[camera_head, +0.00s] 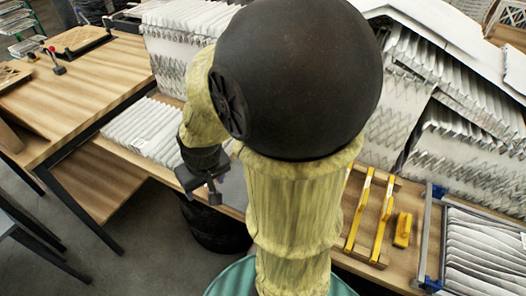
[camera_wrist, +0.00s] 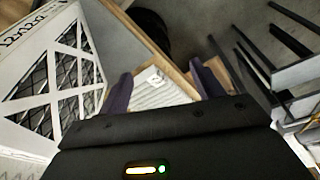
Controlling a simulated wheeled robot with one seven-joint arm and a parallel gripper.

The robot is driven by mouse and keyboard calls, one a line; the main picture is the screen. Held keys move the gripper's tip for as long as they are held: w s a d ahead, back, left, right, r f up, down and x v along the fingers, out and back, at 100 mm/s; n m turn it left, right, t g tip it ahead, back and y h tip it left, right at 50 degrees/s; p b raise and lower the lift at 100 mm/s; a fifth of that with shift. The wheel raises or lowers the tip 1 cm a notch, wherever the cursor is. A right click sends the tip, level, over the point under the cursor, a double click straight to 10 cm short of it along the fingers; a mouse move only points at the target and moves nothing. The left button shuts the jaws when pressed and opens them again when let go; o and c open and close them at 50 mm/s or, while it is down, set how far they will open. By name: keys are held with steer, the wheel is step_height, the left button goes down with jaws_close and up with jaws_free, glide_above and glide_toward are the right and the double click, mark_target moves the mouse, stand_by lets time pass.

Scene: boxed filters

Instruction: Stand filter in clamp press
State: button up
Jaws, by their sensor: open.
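My gripper (camera_head: 207,188) hangs in front of the wooden table's front edge, left of my arm. In the wrist view my gripper (camera_wrist: 160,71) is open, with two dark fingers apart. A row of white pleated filters (camera_head: 146,128) lies on the table just beyond it. In the wrist view white pleats (camera_wrist: 168,92) with a small label show between the fingers; contact cannot be told. A blue-cornered grey frame (camera_head: 429,235) beside more white filters (camera_head: 485,250) stands at right. Which thing is the clamp press is unclear.
Yellow bars (camera_head: 382,215) on a wooden base and a yellow block (camera_head: 403,229) lie right of my arm. Tall filter stacks (camera_head: 182,55) line the back. A red-knobbed clamp (camera_head: 55,62) stands on the left table (camera_head: 95,85). My arm hides the middle.

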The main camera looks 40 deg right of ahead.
steer(key=d+r+m+t+h+p, duration=0.1)
steer(key=d+r+m, duration=0.2)
steer(key=d+r, duration=1.6)
steer(key=shift+d+m+p, duration=0.4)
steer(key=shift+d, duration=0.45)
steer(key=p+x, duration=0.1)
steer(key=x, duration=0.3)
steer(key=p+x, duration=0.1)
steer(key=x, duration=0.7)
steer(key=shift+w+d+p, duration=0.15)
steer(key=shift+d+p, duration=0.15)
steer(key=shift+p, duration=0.1)
steer(key=shift+h, duration=0.3)
steer(key=p+x, duration=0.2)
steer(key=x, duration=0.3)
steer(key=shift+f, duration=0.1)
